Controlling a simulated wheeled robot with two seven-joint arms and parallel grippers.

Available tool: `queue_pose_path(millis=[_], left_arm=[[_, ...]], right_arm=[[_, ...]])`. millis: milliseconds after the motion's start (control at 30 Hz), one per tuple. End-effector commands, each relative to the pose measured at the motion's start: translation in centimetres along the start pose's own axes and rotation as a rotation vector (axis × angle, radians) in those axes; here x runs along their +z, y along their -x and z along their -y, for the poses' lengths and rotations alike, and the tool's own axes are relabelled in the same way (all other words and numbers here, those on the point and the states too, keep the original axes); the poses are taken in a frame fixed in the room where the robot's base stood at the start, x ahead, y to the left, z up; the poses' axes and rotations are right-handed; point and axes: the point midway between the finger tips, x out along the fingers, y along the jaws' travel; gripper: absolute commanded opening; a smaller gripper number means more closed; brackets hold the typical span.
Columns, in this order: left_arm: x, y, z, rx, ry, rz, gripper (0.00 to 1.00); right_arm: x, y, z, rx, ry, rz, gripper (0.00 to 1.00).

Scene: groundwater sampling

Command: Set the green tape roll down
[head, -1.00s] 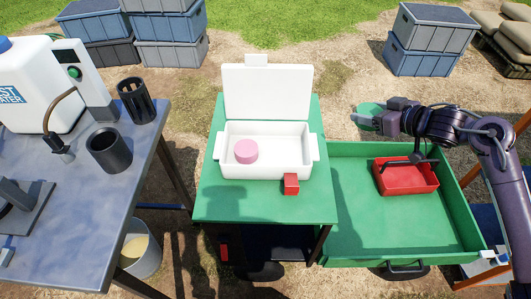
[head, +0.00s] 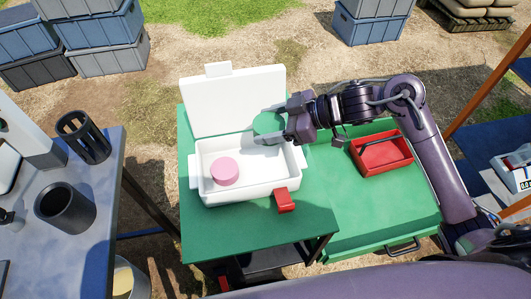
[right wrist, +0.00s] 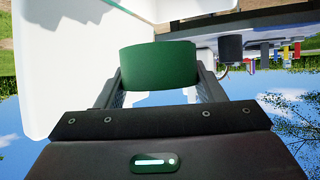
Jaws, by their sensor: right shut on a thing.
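The green tape roll (head: 266,124) is held between the fingers of my right gripper (head: 276,125), which is shut on it. In the head view the roll appears over the rear right part of the open white box (head: 250,191), in front of its raised lid (head: 235,100). I cannot tell its exact height above the box. In the right wrist view the roll (right wrist: 158,65) fills the gap between the fingers, with a white wall of the box at left. A pink roll (head: 225,171) sits inside the box at left. My left gripper is not in view.
The box stands on a green table (head: 210,235), with a red block (head: 285,200) at its front right. A green drawer (head: 390,205) at right holds a red tray (head: 382,155). Black cylinders (head: 65,207) stand on the grey bench (head: 95,225) at left.

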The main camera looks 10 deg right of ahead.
Motion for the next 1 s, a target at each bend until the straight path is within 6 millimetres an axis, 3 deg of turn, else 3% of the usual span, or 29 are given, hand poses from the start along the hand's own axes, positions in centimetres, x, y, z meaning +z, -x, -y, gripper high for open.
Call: queue_pose_path(millis=[33, 200, 633, 1000], left_arm=[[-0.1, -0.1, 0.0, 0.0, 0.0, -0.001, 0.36], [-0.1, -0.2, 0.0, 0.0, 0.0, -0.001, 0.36], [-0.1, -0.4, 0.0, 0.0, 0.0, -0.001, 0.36], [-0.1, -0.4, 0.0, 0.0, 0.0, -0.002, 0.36]], right_arm=[[1.4, -0.8, 0.1, -0.003, -0.009, -0.001, 0.4], [4.7, -2.6, 0.0, -0.001, -0.005, -0.001, 0.4], [9.3, -5.1, -0.1, 0.0, -0.004, 0.0, 0.4], [10.1, -5.6, -0.1, 0.001, 0.001, -0.001, 0.4]])
